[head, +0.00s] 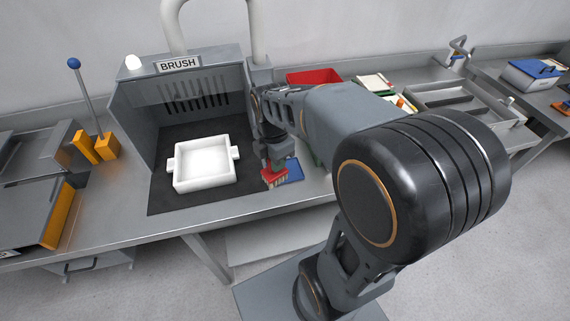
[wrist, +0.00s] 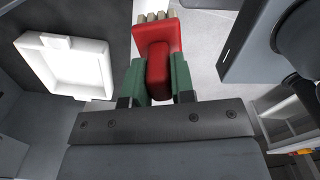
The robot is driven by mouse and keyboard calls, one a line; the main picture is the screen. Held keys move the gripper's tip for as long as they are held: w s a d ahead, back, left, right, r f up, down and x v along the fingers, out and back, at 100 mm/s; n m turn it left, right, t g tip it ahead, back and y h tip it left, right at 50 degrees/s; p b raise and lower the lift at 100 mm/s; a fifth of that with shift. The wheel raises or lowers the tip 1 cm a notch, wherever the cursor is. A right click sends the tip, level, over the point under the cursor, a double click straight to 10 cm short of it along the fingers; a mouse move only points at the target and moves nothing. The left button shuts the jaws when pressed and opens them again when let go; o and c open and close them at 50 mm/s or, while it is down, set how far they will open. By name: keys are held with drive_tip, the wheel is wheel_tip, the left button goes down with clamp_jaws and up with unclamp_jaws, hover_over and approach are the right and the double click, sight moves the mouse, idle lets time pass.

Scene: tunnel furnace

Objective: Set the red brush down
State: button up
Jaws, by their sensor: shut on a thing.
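The red brush (head: 273,178) has pale bristles and is at the right front of the hooded booth, above or at the bench. My gripper (head: 277,160) is shut on it. In the wrist view, the red brush (wrist: 157,40) sits between the green fingers of my gripper (wrist: 156,75), bristles pointing away at the top. A flat blue piece (head: 294,171) lies just right of the brush in the head view. I cannot tell whether the brush touches the surface below.
A white two-handled tray (head: 202,181) stands on the dark mat (head: 170,204) left of the brush; the tray also shows in the wrist view (wrist: 68,64). The hood (head: 130,100) bears a BRUSH sign (head: 178,65). A red bin (head: 314,75) stands behind my arm. Bare bench edge (head: 110,235) runs in front.

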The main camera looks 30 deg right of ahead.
drive_tip(key=shift+w+d+f+p, duration=0.6)
drive_tip(key=shift+w+d+f, duration=0.7)
drive_tip(key=shift+w+f, duration=0.5)
drive_tip(key=shift+w+d+f+p, duration=0.55)
drive_tip(key=shift+w+d+f, duration=0.85)
drive_tip(key=shift+f, duration=0.7)
drive_tip(key=shift+w+d+f+p, duration=0.6)
drive_tip(key=shift+w+d+f, duration=0.6)
drive_tip(key=shift+w+f, duration=0.65)
drive_tip(key=shift+s+f, duration=0.15)
drive_tip(key=shift+f, duration=0.3)
drive_tip(key=shift+f, duration=0.2)
drive_tip(key=o, duration=0.9)
